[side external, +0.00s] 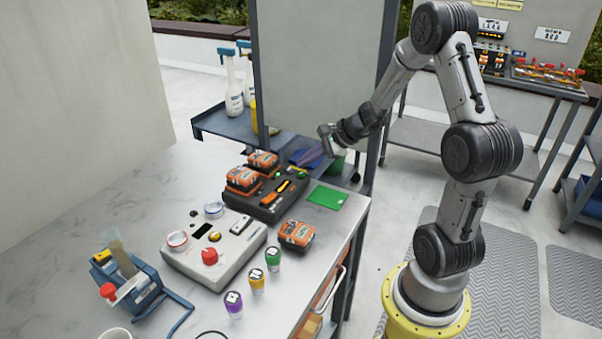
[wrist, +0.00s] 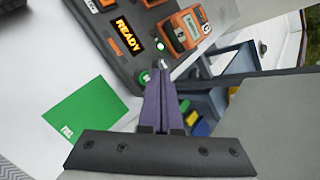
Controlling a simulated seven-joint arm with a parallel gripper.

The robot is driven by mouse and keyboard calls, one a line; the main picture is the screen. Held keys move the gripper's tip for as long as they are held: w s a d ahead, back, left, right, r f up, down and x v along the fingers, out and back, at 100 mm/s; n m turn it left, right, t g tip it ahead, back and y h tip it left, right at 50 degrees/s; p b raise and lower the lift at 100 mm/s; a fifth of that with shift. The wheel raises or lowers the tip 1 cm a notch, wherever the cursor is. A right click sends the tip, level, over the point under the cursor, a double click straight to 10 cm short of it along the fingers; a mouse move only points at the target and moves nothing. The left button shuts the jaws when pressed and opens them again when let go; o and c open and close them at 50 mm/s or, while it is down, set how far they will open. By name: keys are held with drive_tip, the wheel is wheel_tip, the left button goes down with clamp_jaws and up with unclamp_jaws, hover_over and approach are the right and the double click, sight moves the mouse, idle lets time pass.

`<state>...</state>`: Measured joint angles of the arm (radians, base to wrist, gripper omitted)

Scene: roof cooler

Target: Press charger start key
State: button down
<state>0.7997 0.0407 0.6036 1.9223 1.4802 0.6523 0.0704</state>
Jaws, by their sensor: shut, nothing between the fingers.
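The dark charger (side external: 262,207) stands on the bench with orange battery packs seated on it. In the wrist view the charger (wrist: 112,50) shows a lit READY display (wrist: 129,34), an orange slot-like part (wrist: 114,47) and a glowing green light (wrist: 160,46). A round green key (wrist: 143,77) sits near the charger's edge, just left of my fingertips. My gripper (wrist: 161,68) is shut and empty, its purple fingers pointing at that edge. Whether they touch anything is unclear. In the side view my gripper (side external: 302,162) is above the charger's far right end.
A green card (wrist: 82,115) marked FULL lies beside the charger. A loose battery pack (side external: 297,235), several coloured-cap bottles (side external: 257,282) and a grey control box (side external: 214,250) stand nearer on the bench. A grey upright panel (side external: 318,70) rises behind my gripper.

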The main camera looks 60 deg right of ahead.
drive_tip(key=shift+f, duration=0.1)
drive_tip(key=shift+f, duration=0.3)
drive_tip(key=shift+f, duration=0.45)
idle(0.8)
drive_tip(key=shift+r, duration=0.85)
drive_tip(key=shift+r, duration=2.5)
